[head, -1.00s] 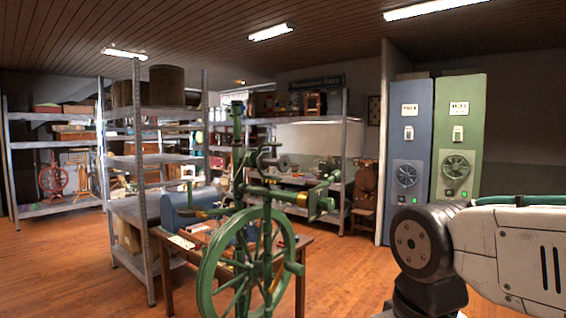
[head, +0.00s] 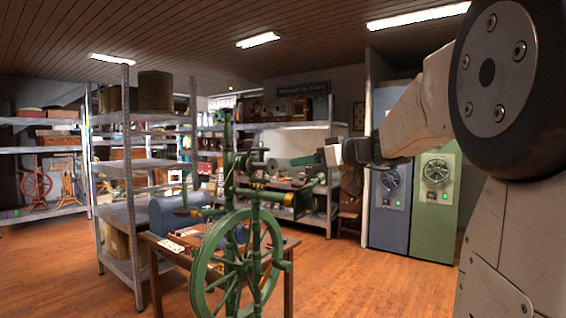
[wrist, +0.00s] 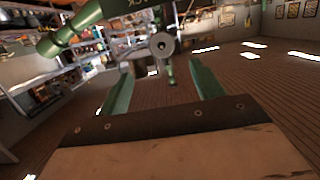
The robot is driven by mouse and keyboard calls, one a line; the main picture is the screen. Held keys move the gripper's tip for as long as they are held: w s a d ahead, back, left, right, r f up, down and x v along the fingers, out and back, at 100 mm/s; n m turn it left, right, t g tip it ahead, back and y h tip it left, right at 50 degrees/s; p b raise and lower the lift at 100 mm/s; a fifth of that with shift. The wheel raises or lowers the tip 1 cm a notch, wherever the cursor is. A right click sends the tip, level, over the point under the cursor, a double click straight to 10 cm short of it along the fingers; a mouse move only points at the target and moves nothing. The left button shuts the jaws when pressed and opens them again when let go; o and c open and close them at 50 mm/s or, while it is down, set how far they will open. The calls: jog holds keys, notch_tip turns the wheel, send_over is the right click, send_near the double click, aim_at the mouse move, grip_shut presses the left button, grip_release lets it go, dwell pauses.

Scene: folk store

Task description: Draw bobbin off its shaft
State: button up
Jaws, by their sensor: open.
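The green spinning wheel (head: 238,262) stands in front of a wooden table in the head view. The bobbin (head: 272,166) is on its upper part; it looks small and dark there, and its shaft is hard to make out. In the wrist view a round grey end with a dark centre, apparently the bobbin (wrist: 162,45), faces me beside green turned parts of the wheel. My gripper (wrist: 162,72) is open, its two green fingers apart and nothing between them. The bobbin end appears beyond the fingertips, roughly in line with the gap. In the head view my gripper (head: 332,155) is right of the bobbin.
A metal shelf (head: 122,215) stands to the left. Blue (head: 388,225) and green (head: 433,215) cabinets stand at the right. The floor right of the wheel is clear.

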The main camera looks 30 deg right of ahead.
aim_at(274, 167)
jog(key=shift+x, duration=5.3)
jog(key=shift+a, duration=0.1)
jog(key=c, duration=0.8)
jog(key=shift+s, duration=0.15)
jog(key=shift+s+f+v, duration=0.1)
jog(key=shift+f+v, duration=0.3)
jog(key=shift+v, duration=1.65)
jog(key=shift+s+f+v, duration=0.1)
jog(key=shift+f+v, duration=0.3)
jog(key=shift+v, duration=1.6)
jog(key=shift+f+v, duration=0.4)
jog(key=shift+v, duration=1.65)
